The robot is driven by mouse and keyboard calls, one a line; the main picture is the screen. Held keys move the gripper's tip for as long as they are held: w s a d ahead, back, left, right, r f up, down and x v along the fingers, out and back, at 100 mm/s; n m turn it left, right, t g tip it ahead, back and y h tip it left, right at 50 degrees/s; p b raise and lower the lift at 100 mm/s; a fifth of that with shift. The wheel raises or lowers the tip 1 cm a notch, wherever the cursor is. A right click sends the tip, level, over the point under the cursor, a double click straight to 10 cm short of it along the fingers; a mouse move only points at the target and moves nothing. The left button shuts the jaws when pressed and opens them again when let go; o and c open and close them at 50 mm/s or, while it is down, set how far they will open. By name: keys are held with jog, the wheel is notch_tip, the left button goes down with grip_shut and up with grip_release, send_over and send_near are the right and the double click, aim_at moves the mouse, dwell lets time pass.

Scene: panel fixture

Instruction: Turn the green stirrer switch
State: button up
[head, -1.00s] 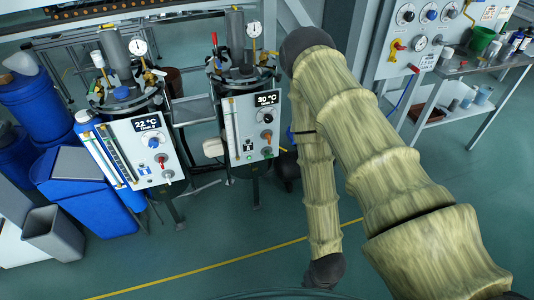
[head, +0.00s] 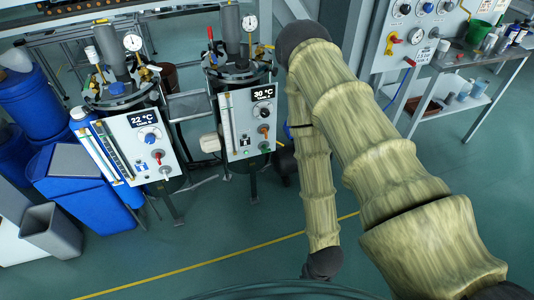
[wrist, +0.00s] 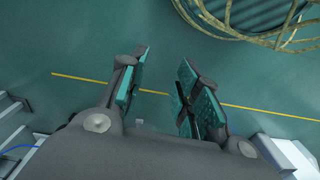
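Two reactor control panels stand at the left and middle of the head view. The middle panel (head: 230,125), reading 30 °C, has a small switch that looks green (head: 264,146) at its lower right, below an orange-red handle (head: 264,130). The left panel (head: 130,128), reading 22 °C, has a blue knob (head: 150,138) and a red handle (head: 158,155). My gripper (wrist: 160,98) shows in the wrist view, with its two teal-padded fingers apart and nothing between them. It points at the floor, away from the panels. In the head view I cannot make out the gripper.
My arm fills the right of the head view. Blue bins (head: 70,175) and a grey bin (head: 52,230) stand at the left. A wall panel (head: 415,30) and a bench (head: 470,65) are at the upper right. Open floor with a yellow line (head: 200,262) lies in front.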

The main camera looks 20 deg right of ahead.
jog(key=shift+f, duration=0.1)
jog(key=m+t+b, duration=1.7)
jog(key=t+b, duration=0.1)
jog(key=b, duration=2.6)
send_near(267, 152)
jog(key=shift+y, duration=0.3)
jog(key=shift+w+a+f+b, duration=0.1)
jog(key=shift+w+b, duration=1.1)
jog(key=shift+w, duration=1.5)
jog(key=shift+w+f+b, duration=0.1)
jog(key=shift+w+b, duration=1.1)
jog(key=shift+w, duration=1.5)
grip_shut()
